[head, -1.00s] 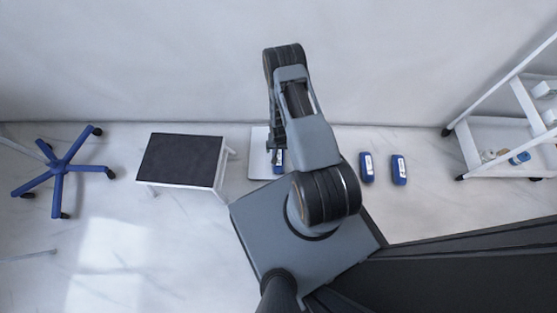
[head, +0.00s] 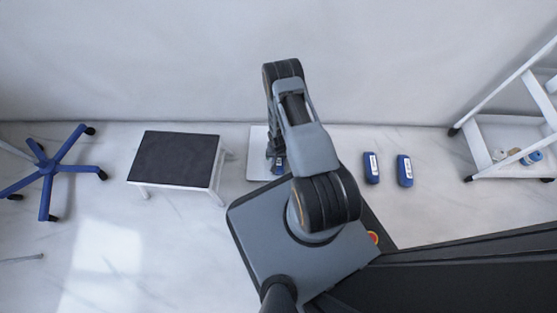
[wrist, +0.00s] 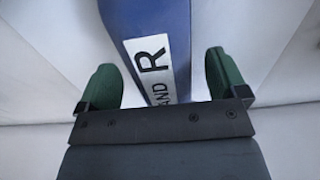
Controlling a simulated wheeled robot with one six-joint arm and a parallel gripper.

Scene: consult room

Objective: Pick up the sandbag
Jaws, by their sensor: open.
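A blue sandbag (head: 279,169) with a white label lies on a flat white plate (head: 257,168) on the floor, partly hidden by my arm in the head view. In the wrist view the sandbag (wrist: 178,18) fills the middle, its white label showing a large "R". My gripper (wrist: 160,78) has its green fingers apart, one on each side of the sandbag, with a visible gap on both sides. In the head view my gripper (head: 274,155) is over the plate at the sandbag's far end.
Two more blue sandbags, one nearer (head: 371,168) and one farther right (head: 404,171), lie on the floor. A black-topped step stool (head: 175,158) stands left of the plate, with a blue chair base (head: 50,167) beyond. A white trolley (head: 500,135) stands at right. A wall runs behind.

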